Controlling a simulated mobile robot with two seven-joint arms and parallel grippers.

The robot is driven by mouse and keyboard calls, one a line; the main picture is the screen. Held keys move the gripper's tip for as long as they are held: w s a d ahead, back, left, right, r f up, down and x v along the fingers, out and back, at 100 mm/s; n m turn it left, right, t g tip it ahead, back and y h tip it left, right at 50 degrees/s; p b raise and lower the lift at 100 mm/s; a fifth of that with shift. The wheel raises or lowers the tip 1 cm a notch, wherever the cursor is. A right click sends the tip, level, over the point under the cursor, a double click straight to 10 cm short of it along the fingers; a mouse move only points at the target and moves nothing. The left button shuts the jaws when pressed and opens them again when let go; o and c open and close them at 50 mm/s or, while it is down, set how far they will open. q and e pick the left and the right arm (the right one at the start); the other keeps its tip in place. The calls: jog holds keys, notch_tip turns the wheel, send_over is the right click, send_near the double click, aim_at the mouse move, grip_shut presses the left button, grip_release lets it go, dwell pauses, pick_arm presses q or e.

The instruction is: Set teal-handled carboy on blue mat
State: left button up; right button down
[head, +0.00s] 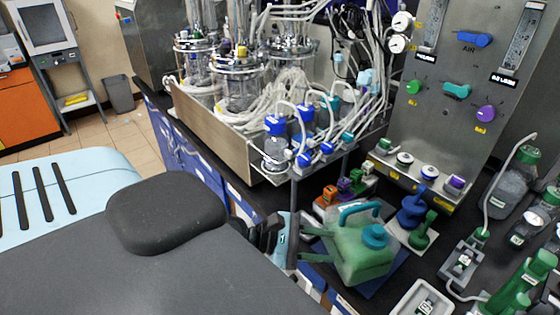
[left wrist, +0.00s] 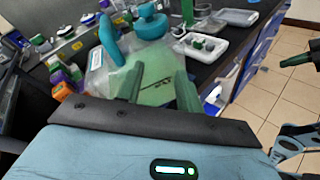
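The carboy (head: 362,262) is a translucent green jug with a teal handle (head: 358,212) and a teal cap (head: 375,236). It is on or just above the dark blue mat (head: 392,277), whose edge shows at its right and front; contact cannot be told for sure. In the left wrist view the carboy (left wrist: 150,62) lies just past my fingertips, with its teal handle (left wrist: 110,42) at upper left. My left gripper (head: 318,244) is open at the carboy's left side, its two green fingers (left wrist: 160,88) apart with nothing gripped between them.
Small coloured connectors (head: 345,185) stand behind the carboy, and blue and green fittings (head: 414,208) to its right. A white tray (head: 418,298) is at front right. Bottles (head: 508,185) and tubing crowd the far right. The steel-walled bioreactor tray (head: 215,130) stands behind. Floor lies beyond the bench edge.

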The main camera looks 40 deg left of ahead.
pick_arm(q)
jog(key=s+f+m+y, duration=0.3)
jog(key=s+f+m, duration=0.2)
jog(key=f+m, duration=0.3)
jog(key=s+d+f+m+y, duration=0.1)
jog(key=s+f+m+y, duration=0.2)
jog(key=s+f+m, duration=0.2)
jog(key=s+d+f+m+g+y, duration=0.1)
jog(key=s+f+m+y, duration=0.2)
jog(key=f+m, duration=0.7)
jog(key=shift+s+d+f+m, duration=0.2)
jog(key=shift+s+f+m, duration=0.2)
jog(key=shift+s+f, duration=0.5)
jog(key=shift+s+r, duration=0.2)
